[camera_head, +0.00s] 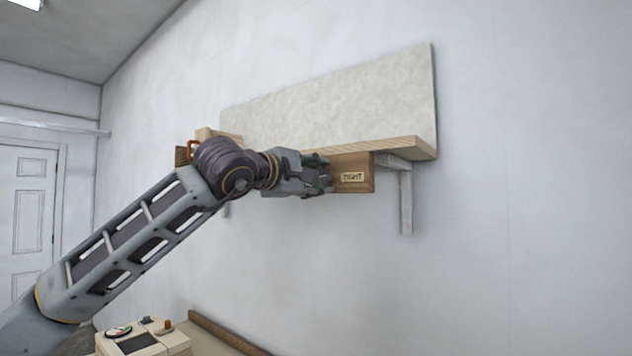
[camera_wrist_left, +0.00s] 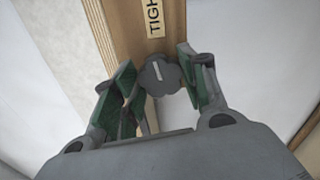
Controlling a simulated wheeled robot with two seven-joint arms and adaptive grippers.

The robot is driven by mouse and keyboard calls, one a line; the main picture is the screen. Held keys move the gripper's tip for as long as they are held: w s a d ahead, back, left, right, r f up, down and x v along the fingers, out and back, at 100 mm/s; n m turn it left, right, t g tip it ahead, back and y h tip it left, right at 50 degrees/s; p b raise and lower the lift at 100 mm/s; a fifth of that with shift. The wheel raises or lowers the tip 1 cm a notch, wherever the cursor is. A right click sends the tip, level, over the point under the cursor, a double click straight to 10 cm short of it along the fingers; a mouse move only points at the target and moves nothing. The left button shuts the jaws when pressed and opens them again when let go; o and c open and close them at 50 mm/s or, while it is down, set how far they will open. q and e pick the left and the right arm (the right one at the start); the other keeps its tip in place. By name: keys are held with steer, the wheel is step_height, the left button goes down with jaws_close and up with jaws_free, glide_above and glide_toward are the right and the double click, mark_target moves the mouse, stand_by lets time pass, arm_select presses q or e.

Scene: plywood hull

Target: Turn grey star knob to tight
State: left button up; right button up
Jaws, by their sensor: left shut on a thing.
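The grey star knob (camera_wrist_left: 160,76) sits on the wooden panel (camera_wrist_left: 122,30), which carries a TIGHT label (camera_wrist_left: 155,17). The knob has a short white line on its face, pointing roughly toward the label with a slight tilt. My left gripper (camera_wrist_left: 160,84) has its green-padded fingers on either side of the knob, shut on it. In the head view, my left gripper (camera_head: 322,174) is at the panel, just left of the TIGHT label (camera_head: 353,177), and hides the knob. My right gripper does not show.
The panel hangs under a wooden shelf (camera_head: 408,150) on a white bracket (camera_head: 406,200). A pale board (camera_head: 335,100) stands on the shelf against the wall. A box with controls (camera_head: 138,345) is at the bottom left. The right side is clear.

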arm_select(q)
steer(key=shift+f+m, duration=0.1)
steer(key=shift+m, duration=1)
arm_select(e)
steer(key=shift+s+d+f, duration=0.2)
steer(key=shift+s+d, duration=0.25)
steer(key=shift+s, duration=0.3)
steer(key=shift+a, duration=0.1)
arm_select(q)
steer(key=o, duration=0.7)
steer(key=shift+c, duration=0.2)
steer(key=shift+s+a, duration=0.3)
steer(key=shift+s, duration=0.1)
steer(key=v, duration=1.1)
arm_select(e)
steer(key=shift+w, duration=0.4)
arm_select(q)
steer(key=shift+d, duration=0.1)
